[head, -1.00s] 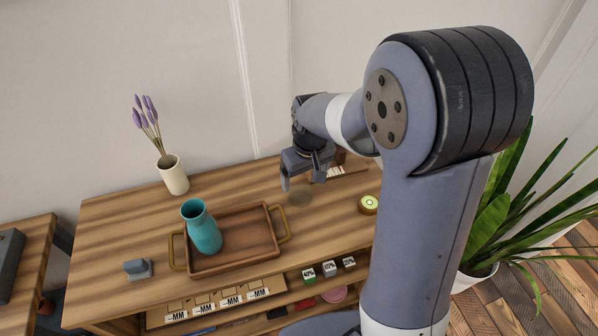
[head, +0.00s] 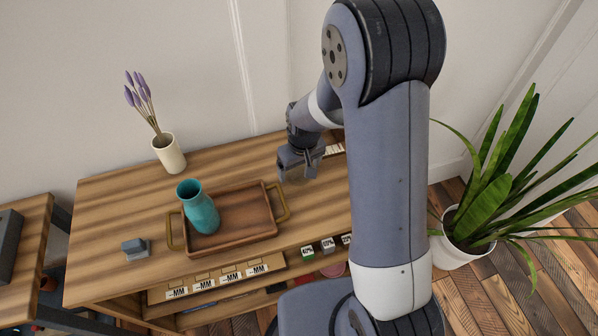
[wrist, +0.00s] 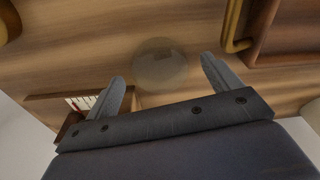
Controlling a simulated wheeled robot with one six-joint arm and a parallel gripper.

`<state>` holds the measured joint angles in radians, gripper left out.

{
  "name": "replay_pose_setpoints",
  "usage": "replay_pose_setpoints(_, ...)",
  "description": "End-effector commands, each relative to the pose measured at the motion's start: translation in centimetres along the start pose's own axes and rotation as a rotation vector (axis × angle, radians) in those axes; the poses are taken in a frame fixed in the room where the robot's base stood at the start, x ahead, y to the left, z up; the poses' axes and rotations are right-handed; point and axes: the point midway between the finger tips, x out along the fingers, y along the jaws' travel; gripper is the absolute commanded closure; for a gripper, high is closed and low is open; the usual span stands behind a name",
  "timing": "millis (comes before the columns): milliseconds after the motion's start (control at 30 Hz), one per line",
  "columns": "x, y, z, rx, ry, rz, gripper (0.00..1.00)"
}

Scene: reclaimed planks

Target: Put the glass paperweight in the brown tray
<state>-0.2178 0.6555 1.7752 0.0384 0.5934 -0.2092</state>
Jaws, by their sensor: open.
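The glass paperweight (wrist: 160,63) is a clear, round, see-through piece on the wooden top in the wrist view. In the head view my gripper largely hides it. My gripper (head: 299,176) is open and empty, low over the right part of the wooden top. In the wrist view its two fingers (wrist: 163,70) are spread, with the paperweight between and just beyond the tips. The brown tray (head: 240,244) with brass handles is left of my gripper in the head view. A corner of the tray (wrist: 290,45) shows at the upper right of the wrist view.
A teal vase (head: 201,210) stands in the tray's left part. A white vase with lavender (head: 169,155) is at the back left. A grey block (head: 135,248) lies left of the tray. A card holder (head: 335,149) is behind my gripper. A potted plant (head: 470,230) stands right.

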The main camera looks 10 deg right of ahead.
Motion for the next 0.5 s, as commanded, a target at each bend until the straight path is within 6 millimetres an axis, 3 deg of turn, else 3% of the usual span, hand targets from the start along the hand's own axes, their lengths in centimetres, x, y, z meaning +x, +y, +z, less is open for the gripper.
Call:
replay_pose_setpoints(133, 1.15, 0.01, -0.01, 0.0, 0.0, 0.0, 0.15)
replay_pose_setpoints(367, 1.3, 0.02, -0.05, 0.0, 0.002, 0.0, 0.15)
replay_pose_setpoints(500, 1.28, 0.02, -0.05, 0.0, 0.001, 0.0, 0.24)
